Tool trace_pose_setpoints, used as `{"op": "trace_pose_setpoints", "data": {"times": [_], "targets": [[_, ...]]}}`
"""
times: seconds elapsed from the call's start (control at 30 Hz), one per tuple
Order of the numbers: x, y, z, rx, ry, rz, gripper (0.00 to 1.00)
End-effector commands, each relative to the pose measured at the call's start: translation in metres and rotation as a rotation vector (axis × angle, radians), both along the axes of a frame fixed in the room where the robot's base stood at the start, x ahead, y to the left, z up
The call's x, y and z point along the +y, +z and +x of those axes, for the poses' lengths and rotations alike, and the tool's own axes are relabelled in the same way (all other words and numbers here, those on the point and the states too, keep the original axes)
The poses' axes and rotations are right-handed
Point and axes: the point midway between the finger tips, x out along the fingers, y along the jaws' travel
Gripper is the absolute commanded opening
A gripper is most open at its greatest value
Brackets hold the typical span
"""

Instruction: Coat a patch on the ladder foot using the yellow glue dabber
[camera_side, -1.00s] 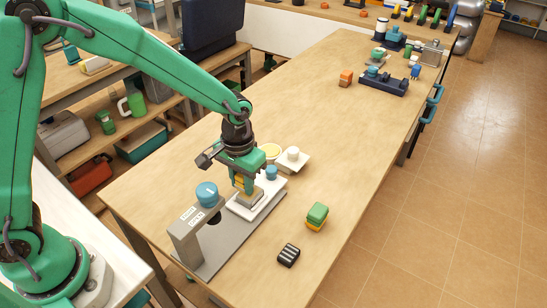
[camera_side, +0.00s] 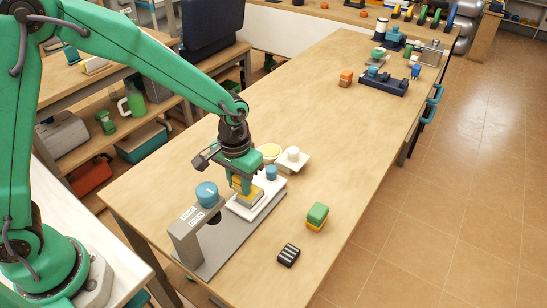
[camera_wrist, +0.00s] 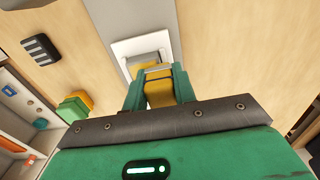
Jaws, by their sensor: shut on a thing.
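My gripper (camera_side: 241,184) is shut on the yellow glue dabber (camera_wrist: 158,95), which shows between the green fingers in the wrist view. The dabber points down at a small grey block, which I take for the ladder foot (camera_wrist: 147,58). The block lies on a white plate (camera_side: 236,208) on the grey base. A yellow area (camera_side: 255,191) shows on or just above the block beside the fingers; I cannot tell whether it is glue. The dabber's tip is largely hidden, so contact is unclear.
A grey stand (camera_side: 184,241) with a blue knob (camera_side: 207,190) rises left of the plate. A green-and-yellow block (camera_side: 317,215) and a black striped block (camera_side: 288,255) lie right. The table's middle is clear.

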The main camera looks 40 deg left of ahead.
Motion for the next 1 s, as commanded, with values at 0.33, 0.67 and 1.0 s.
{"op": "trace_pose_setpoints", "data": {"times": [0.33, 0.67, 1.0], "targets": [[-0.035, 0.0, 0.0, 0.0, -0.004, 0.0, 0.09], [-0.041, 0.03, 0.0, -0.002, -0.001, -0.001, 0.09], [-0.041, 0.061, 0.0, -0.002, -0.001, -0.001, 0.09]]}}
